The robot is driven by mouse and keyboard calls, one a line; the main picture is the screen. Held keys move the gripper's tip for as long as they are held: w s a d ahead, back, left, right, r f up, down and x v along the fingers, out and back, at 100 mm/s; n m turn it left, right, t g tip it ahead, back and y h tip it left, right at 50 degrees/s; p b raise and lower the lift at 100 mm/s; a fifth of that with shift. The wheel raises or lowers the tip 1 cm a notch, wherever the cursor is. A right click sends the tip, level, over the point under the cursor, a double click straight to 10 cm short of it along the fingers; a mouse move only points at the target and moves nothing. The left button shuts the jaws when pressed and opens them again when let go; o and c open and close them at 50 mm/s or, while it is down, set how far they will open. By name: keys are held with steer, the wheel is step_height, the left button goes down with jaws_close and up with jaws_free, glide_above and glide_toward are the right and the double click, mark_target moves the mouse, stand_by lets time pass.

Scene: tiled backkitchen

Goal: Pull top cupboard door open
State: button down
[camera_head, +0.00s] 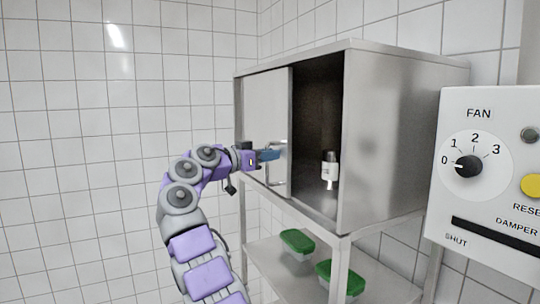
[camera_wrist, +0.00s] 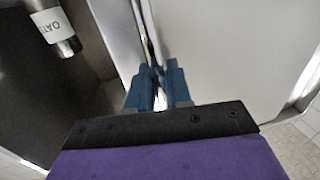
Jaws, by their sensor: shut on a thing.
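The metal top cupboard (camera_head: 385,140) has a grey door (camera_head: 266,105) across the left part of its front. The right part of the front is open and shows a dark inside. My gripper (camera_head: 269,155) is at the door's front, with its blue fingers shut on the upright metal door handle (camera_head: 284,150). In the wrist view, the two blue fingertips (camera_wrist: 158,88) close around the handle bar (camera_wrist: 148,35), and the pale door panel (camera_wrist: 235,50) fills the right side. The fingers hide part of the handle.
A white-labelled jar (camera_head: 330,168) stands inside the cupboard; its label reads OATS in the wrist view (camera_wrist: 52,25). Two green-lidded boxes (camera_head: 298,241) (camera_head: 341,276) sit on the shelf (camera_head: 270,252) below. A fan control panel (camera_head: 490,180) is at the right. The left tiled wall is clear.

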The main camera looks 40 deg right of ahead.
steer(key=shift+w+a, duration=0.1)
steer(key=c, duration=1.2)
jaws_free()
steer(key=shift+a, duration=0.2)
steer(key=shift+c, duration=0.2)
steer(key=shift+a, duration=0.15)
steer(key=w+a, duration=0.1)
steer(key=a, duration=1.6)
steer(key=shift+a, duration=0.2)
